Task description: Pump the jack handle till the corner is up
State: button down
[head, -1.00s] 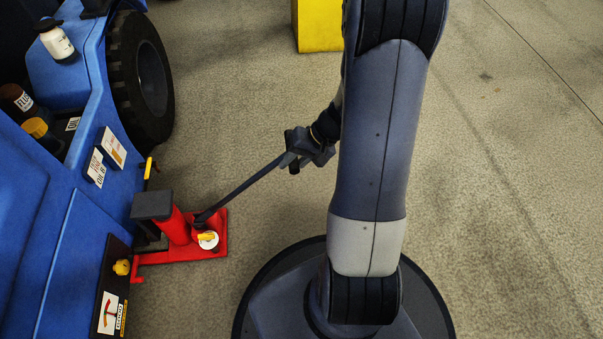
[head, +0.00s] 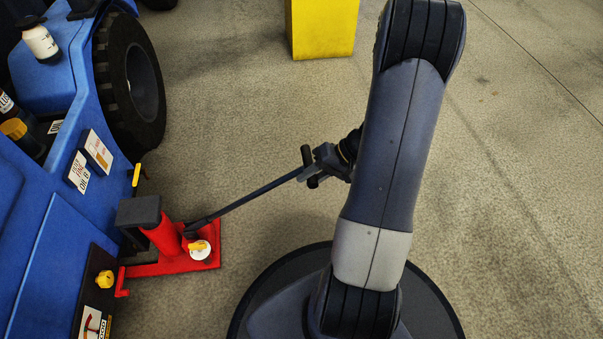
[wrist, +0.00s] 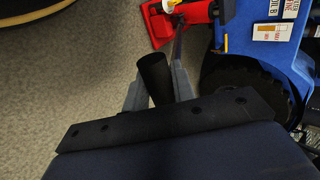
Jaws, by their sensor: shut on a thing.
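A red floor jack (head: 172,262) stands on the floor beside the blue vehicle (head: 60,200), its dark pad (head: 138,211) close against the vehicle's side. The dark jack handle (head: 250,194) slopes from the jack up to the right to my gripper (head: 311,167). In the wrist view the handle's black grip (wrist: 154,78) lies between the two grey fingers of my gripper (wrist: 158,92), which is shut on it. The red jack shows at the top there (wrist: 192,12). A white and yellow knob (head: 200,249) sits on the jack's base. Whether the pad touches the vehicle is unclear.
A black tyre (head: 112,90) is behind the jack. A yellow block (head: 322,28) stands farther back. A panel with a yellow knob (head: 105,279) and a gauge label (head: 93,322) is at lower left. Bottles and cards rest on the vehicle. The floor around the handle is open.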

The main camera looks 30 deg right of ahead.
jog(key=shift+y, duration=0.6)
jog(key=d+f, duration=0.2)
jog(key=f, duration=0.1)
jog(key=d+f, duration=0.1)
jog(key=shift+s+f, duration=0.4)
jog(key=w+a+r+h+p, duration=0.2)
jog(key=a+r+p, duration=0.5)
jog(key=r+p, duration=0.1)
jog(key=w+a+r+g+h+p, duration=0.1)
jog(key=w+a+r+h+p, duration=0.1)
jog(key=a+r+p, duration=0.5)
notch_tip(320, 180, up, 2)
jog(key=shift+w+a+r+h+p, duration=0.15)
jog(key=shift+w+a+h+p, duration=0.15)
jog(key=shift+h+p, duration=0.3)
jog(key=shift+d, duration=0.1)
